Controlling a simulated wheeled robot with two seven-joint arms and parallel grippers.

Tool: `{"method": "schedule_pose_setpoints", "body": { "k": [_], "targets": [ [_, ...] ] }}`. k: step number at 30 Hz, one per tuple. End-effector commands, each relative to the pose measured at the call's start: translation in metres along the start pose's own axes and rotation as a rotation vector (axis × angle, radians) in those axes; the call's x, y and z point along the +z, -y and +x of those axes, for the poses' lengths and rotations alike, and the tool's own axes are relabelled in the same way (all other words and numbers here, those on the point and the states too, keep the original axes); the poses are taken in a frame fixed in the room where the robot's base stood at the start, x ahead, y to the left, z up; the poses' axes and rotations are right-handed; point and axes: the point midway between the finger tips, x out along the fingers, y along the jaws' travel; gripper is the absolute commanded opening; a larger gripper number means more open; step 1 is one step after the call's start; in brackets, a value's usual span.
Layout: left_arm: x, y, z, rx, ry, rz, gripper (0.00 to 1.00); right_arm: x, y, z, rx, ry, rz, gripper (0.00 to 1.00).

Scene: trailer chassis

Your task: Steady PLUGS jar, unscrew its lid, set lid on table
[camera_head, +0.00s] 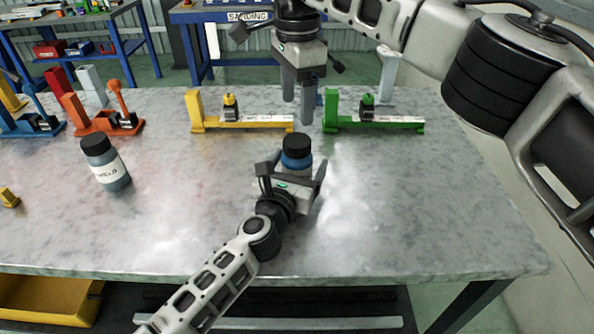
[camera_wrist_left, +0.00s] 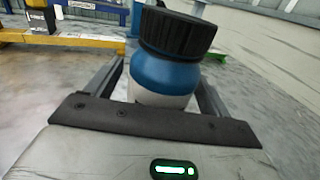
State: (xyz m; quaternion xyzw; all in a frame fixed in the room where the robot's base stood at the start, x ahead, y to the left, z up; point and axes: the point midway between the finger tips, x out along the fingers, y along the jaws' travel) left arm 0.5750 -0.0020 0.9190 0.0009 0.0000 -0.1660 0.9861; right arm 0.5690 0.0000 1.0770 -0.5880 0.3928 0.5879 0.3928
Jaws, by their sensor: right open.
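A jar with a black lid, a blue shoulder and a white lower part (camera_head: 296,158) stands on the table. It fills the middle of the left wrist view (camera_wrist_left: 165,75), upright to slightly tilted there; no readable label shows. My left gripper (camera_head: 293,170) has its fingers on both sides of the jar body, below the lid, and appears closed on it. My right gripper (camera_head: 298,108) points down, open and empty, with its fingertips above and behind the black lid (camera_head: 296,143), apart from it.
A second dark jar with a white label (camera_head: 108,170) stands at the left; its lettering is unclear. A yellow fixture (camera_head: 240,124) and a green fixture (camera_head: 375,124) lie behind the jar. Orange and blue fixtures stand at the back left. The grey table (camera_head: 420,215) is clear at right and front.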

Motion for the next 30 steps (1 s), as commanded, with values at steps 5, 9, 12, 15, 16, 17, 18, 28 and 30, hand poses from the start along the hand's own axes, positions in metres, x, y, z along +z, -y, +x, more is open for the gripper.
{"method": "schedule_pose_setpoints", "body": {
  "k": [5,9,12,15,16,17,18,28,30],
  "targets": [
    [-0.0001,0.0,-0.0003,0.0,0.0,0.0,0.34,0.0,0.0,0.0,0.0,0.0,0.0,0.66],
    [-0.0002,-0.0001,-0.0004,0.0,0.0,0.0,0.0,0.0,0.0,0.0,0.0,0.0,0.002,0.66],
    [-0.0003,0.0,-0.0004,0.0,0.0,0.0,0.0,0.0001,0.0,0.0,0.0,0.0,0.042,0.66],
    [-0.0004,0.0,-0.0005,0.0,-0.001,0.0,0.0,0.0002,0.0,0.0001,0.0,0.0,0.159,0.66],
    [-0.0004,0.0,-0.0005,0.0,-0.001,0.0,0.0,0.0002,0.0,0.0001,0.0,0.0,0.211,0.66],
    [-0.0004,0.0,-0.0005,0.0,-0.001,0.0,0.0,0.0003,-0.0001,0.0001,0.0,0.0,0.27,0.66],
    [-0.0004,0.0,-0.0005,0.0,-0.001,0.0,0.0,0.0003,-0.0001,0.0001,0.0,0.0,0.357,0.66],
    [-0.0005,-0.0001,-0.0006,0.0,-0.001,0.0,0.0,0.0006,-0.0002,0.0004,0.001,0.0,1.205,0.66],
    [-0.0006,-0.0001,-0.0006,0.0,-0.001,0.0,0.0,0.0006,-0.0002,0.0003,0.001,0.0,1.388,0.66]
  ]
}}
